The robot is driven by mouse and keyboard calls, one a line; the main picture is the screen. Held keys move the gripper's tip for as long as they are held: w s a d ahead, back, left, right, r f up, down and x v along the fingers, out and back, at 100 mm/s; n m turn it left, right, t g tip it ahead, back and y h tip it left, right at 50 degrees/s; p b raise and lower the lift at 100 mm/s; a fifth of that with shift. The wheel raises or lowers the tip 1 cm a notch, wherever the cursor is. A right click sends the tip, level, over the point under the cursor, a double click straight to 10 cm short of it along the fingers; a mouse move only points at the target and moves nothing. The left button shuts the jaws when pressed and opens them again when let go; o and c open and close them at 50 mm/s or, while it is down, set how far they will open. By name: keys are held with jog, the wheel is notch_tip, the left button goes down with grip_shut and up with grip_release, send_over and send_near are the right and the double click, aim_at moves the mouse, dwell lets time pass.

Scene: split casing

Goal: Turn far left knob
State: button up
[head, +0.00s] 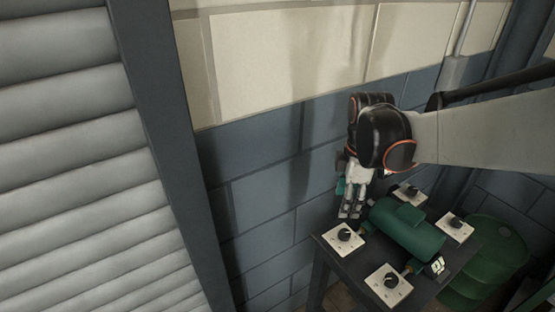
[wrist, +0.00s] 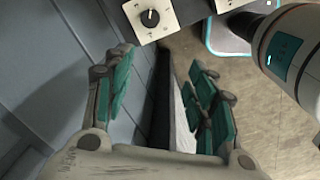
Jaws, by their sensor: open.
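The leftmost knob (head: 344,235) is a black dial on a white square plate at the left corner of the dark table, on the wall side. A black knob on a white plate (wrist: 150,18) shows at the top of the wrist view, beyond the fingertips; it looks like the same one. My gripper (head: 351,212) points down just above and behind that plate, apart from it. In the wrist view its teal-padded fingers (wrist: 160,68) are spread with nothing between them but the table edge and floor beyond.
Three more knobs on white plates sit at the front (head: 391,282), right (head: 456,224) and back (head: 409,191) of the table. A green cylindrical casing (head: 408,230) lies between them. A green barrel (head: 488,258) stands at right. The brick wall (head: 262,205) is close behind my gripper.

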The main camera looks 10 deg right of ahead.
aim_at(345, 233)
jog(key=w+d+f+n+b, duration=0.1)
jog(key=f, duration=0.4)
jog(key=w+d+f+n+b, duration=0.1)
jog(key=f+b, duration=0.1)
jog(key=f, duration=0.4)
jog(key=w+d+f+n+b, duration=0.1)
jog(key=f, duration=0.5)
jog(key=shift+d+f+g, duration=0.25)
jog(key=shift+d+g, duration=0.05)
jog(key=c, duration=1.1)
